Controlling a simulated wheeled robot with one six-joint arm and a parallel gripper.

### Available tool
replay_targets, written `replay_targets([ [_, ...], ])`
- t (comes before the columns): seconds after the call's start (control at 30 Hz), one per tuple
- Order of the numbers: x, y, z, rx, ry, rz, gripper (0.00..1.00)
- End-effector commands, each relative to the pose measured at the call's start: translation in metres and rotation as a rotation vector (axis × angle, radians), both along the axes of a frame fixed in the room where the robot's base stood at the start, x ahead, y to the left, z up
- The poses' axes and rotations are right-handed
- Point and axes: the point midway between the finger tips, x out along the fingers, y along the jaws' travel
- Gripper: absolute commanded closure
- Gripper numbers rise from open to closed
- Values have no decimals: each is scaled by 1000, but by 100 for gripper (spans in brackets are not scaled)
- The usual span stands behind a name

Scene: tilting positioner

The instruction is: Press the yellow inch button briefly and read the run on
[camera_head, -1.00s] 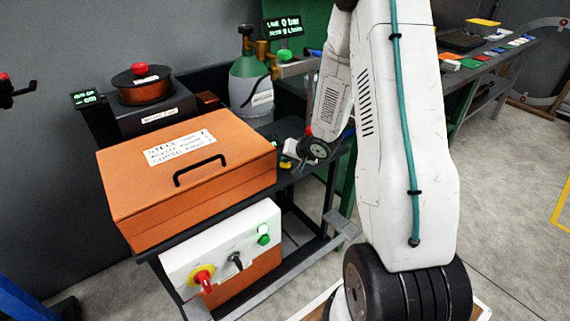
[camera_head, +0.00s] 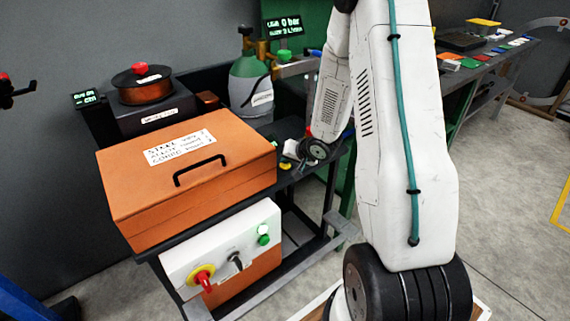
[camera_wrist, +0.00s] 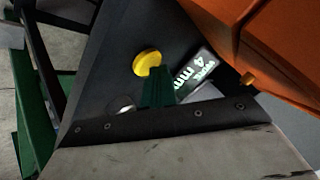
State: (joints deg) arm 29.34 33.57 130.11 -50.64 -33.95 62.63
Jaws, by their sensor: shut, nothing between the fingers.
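The yellow inch button (camera_wrist: 147,62) is a round cap on the dark cart top in the wrist view. It also shows small in the head view (camera_head: 285,166), beside the orange box. My gripper (camera_wrist: 159,74) is shut and empty, its dark green fingers ending at the button's lower right edge. I cannot tell whether they touch it. A small tilted display (camera_wrist: 192,72) right of the fingers reads "4 mm"; its smaller line is not legible. In the head view my gripper (camera_head: 291,150) is small beside the box and partly hidden by my wrist.
The orange box (camera_head: 190,170) with a black handle stands close left of my gripper. A white control panel (camera_head: 222,250) hangs below it. A green and grey gas cylinder (camera_head: 250,82) stands behind.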

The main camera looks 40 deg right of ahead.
Motion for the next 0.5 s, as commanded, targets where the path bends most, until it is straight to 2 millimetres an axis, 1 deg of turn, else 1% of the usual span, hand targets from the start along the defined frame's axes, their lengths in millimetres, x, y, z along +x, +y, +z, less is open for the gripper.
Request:
replay_targets([
  [0.33,0,0,0,0,1,0,100],
  [0.5,0,0,6,1,0,-1,100],
])
